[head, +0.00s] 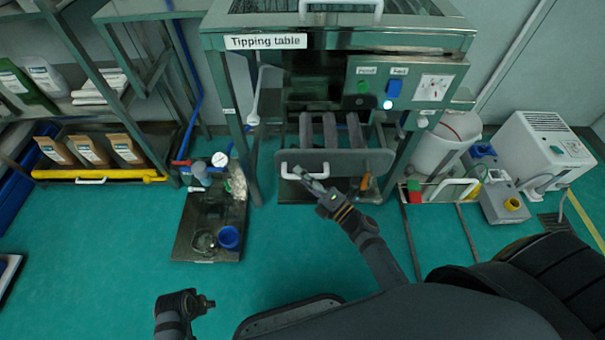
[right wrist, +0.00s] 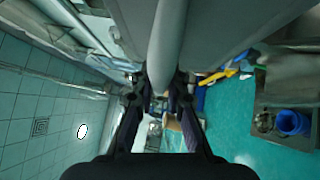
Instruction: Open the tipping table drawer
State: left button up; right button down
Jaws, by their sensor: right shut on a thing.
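The tipping table (head: 265,41) stands at the top centre in the head view, with its name label on the top edge. Its grey drawer front (head: 345,160) stands out toward me at the lower part of the frame, with dark bars visible behind it. The white drawer handle (head: 290,170) is on the left half of that front. My right gripper (head: 316,184) is shut on the handle. In the right wrist view the pale handle bar (right wrist: 168,50) runs between the fingertips. A dark part of my left arm shows at the lower left; its finger state is unclear.
A dark floor tray (head: 190,235) with a blue cup (head: 229,237) lies left of the drawer. A shelf with brown bags (head: 90,150) stands further left. White machines (head: 540,150) stand at right. Green floor is free in front of the drawer.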

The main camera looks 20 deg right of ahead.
jog(key=c, duration=1.3)
grip_release()
jog(key=shift+c, duration=0.2)
jog(key=v, duration=1.2)
